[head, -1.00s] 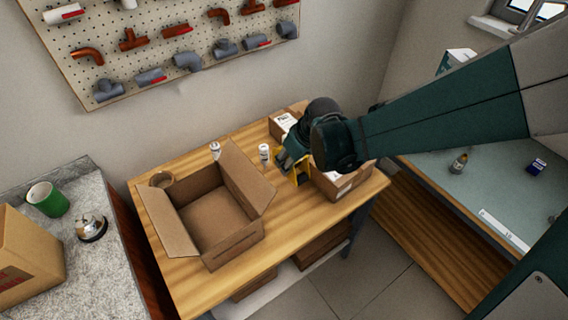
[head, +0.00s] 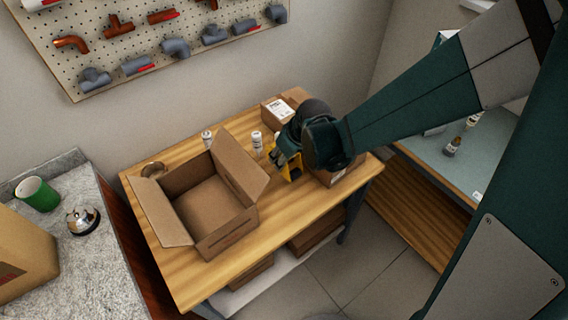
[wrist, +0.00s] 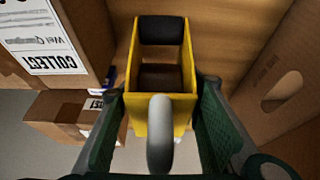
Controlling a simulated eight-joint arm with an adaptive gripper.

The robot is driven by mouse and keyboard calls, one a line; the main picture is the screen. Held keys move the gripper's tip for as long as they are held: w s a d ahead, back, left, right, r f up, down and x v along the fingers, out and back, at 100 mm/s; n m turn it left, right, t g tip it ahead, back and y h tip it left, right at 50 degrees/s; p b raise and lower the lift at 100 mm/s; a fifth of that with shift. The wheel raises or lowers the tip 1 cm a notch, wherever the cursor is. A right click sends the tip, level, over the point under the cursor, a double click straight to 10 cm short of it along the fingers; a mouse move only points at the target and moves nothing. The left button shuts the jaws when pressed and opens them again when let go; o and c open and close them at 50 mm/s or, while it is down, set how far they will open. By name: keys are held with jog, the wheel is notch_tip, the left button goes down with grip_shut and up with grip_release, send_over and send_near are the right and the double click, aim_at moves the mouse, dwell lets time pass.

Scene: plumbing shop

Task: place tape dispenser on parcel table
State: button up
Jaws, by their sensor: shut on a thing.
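The yellow tape dispenser (wrist: 185,75) with a black roller is between the fingers of my gripper (wrist: 165,115) in the wrist view. My gripper is shut on it. In the head view the dispenser (head: 291,167) shows as a yellow patch below my gripper (head: 280,160), partly hidden by it. It is over the wooden parcel table (head: 290,215), between the open carton and a closed parcel. I cannot tell whether its base touches the tabletop.
An open carton (head: 203,207) stands left of my gripper. A closed parcel (head: 338,172) is close on its right, another (head: 285,108) behind. White bottles (head: 257,141) stand at the back. The table's front right strip is clear.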

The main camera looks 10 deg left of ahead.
jog(key=shift+f+b, duration=0.35)
jog(key=shift+f, duration=1.3)
jog(key=shift+f, duration=0.15)
jog(key=o, duration=1.1)
jog(key=shift+o, duration=0.2)
jog(key=shift+r, duration=0.25)
jog(key=shift+p+v, duration=1.2)
jog(key=shift+v, duration=4.7)
jog(key=shift+d, duration=0.1)
